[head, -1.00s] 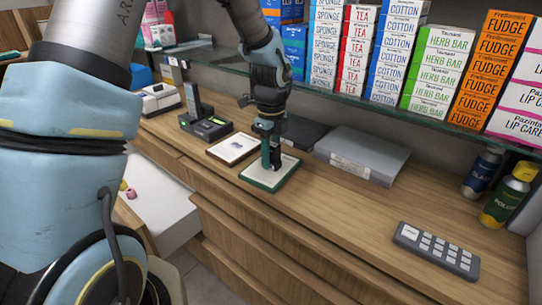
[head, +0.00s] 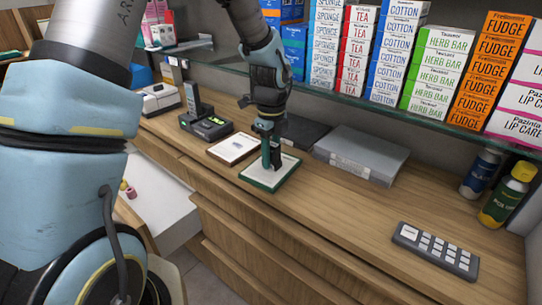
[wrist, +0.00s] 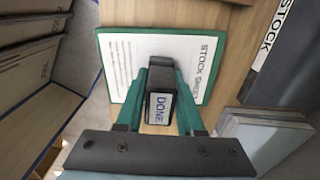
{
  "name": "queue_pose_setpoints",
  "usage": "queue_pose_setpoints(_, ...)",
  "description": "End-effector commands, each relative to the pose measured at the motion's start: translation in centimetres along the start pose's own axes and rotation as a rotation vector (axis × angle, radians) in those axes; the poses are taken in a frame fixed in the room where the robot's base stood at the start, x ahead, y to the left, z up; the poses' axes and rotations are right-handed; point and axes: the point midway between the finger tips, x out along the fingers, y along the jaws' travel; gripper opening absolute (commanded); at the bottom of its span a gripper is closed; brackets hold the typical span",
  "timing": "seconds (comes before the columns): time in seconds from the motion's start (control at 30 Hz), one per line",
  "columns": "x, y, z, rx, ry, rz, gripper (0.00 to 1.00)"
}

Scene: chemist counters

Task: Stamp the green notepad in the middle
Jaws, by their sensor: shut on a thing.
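The green notepad (head: 286,174), a white sheet with a green border, lies flat on the wooden counter. In the wrist view, the notepad (wrist: 117,70) carries the heading "STOCK SHE...", its end hidden. My gripper (head: 271,160) points down over the notepad. Its teal fingers are shut on a dark stamp (wrist: 160,107) with a "DONE" label on top. The stamp (head: 277,158) is upright over the middle of the sheet, very low. I cannot tell whether its underside touches the paper; the spot beneath it is hidden.
A brown-edged pad (head: 233,148) lies close left of the notepad. A grey flat case (head: 360,155) sits behind right. A glass shelf (head: 400,118) with product boxes overhangs the back. A grey keypad (head: 436,250) lies at right, with bare counter between.

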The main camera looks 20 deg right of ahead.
Motion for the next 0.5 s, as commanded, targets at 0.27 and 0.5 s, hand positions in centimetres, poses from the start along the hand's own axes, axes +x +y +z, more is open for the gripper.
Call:
queue_pose_setpoints(0.27, -0.5, 0.1, 0.0, 0.0, 0.001, 0.003, 0.01)
queue_pose_setpoints(0.5, -2.5, 0.1, 0.0, -0.002, 0.001, 0.002, 0.01)
